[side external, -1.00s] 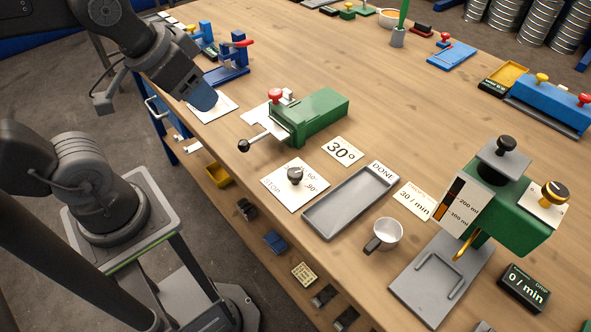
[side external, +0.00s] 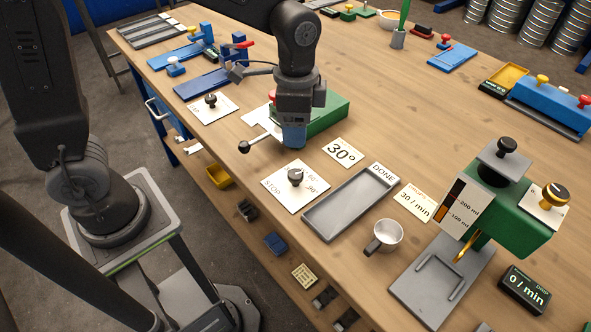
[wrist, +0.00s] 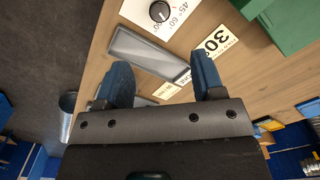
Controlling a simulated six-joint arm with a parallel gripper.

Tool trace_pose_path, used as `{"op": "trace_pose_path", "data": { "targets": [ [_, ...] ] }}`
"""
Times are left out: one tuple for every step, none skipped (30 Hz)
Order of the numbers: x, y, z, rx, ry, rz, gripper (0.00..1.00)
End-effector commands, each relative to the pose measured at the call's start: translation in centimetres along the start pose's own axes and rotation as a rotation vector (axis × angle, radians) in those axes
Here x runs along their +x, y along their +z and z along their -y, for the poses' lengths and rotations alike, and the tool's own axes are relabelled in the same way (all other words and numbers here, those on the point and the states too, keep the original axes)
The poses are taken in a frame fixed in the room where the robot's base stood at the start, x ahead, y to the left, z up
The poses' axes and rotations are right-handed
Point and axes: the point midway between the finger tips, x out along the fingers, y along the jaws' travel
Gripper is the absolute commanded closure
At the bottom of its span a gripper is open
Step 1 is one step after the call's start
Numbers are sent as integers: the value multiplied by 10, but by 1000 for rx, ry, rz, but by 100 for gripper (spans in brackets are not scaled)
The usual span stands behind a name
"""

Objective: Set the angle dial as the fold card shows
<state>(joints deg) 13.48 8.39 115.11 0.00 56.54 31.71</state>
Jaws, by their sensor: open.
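The angle dial is a black knob (side external: 295,177) on a white plate (side external: 283,193) marked STOP, 60 and 90, on the near side of the table. In the wrist view the knob (wrist: 159,12) is at the top edge with 45° and 60° beside it; its exact setting is too small to tell. The fold card (side external: 342,152) reads 30° and lies just right of the dial; it also shows in the wrist view (wrist: 215,42). My gripper (side external: 292,143) is open and empty, pointing down, above and behind the dial, in front of the green machine.
The green machine (side external: 325,113) with a ball-ended lever (side external: 245,146) stands behind the dial. A grey DONE tray (side external: 350,203) lies to its right, then a cup (side external: 388,236) and the green dispenser (side external: 515,215). Another black knob plate (side external: 212,108) lies at the left.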

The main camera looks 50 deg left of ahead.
Motion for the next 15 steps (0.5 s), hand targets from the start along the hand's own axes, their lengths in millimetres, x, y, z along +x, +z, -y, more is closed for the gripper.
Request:
{"op": "trace_pose_path", "data": {
  "targets": [
    [6,0,0,0,2,3,38],
    [10,1,0,0,2,3,38],
    [16,1,-1,-1,3,5,38],
    [22,1,-1,-1,3,4,38],
    [28,1,-1,-1,3,5,38],
    [36,1,-1,-2,4,6,38],
    [42,1,-1,-2,3,5,38],
    [49,2,-1,-2,4,6,38],
    [57,2,-1,-2,4,5,38],
    [63,1,-1,-2,4,5,38],
    [70,2,-1,-3,4,5,38],
    [78,2,-1,-3,4,6,38],
    [84,2,-1,-3,3,4,38],
    [89,1,0,-3,3,4,38],
    [96,1,-1,-3,3,4,38]
  ]
}}
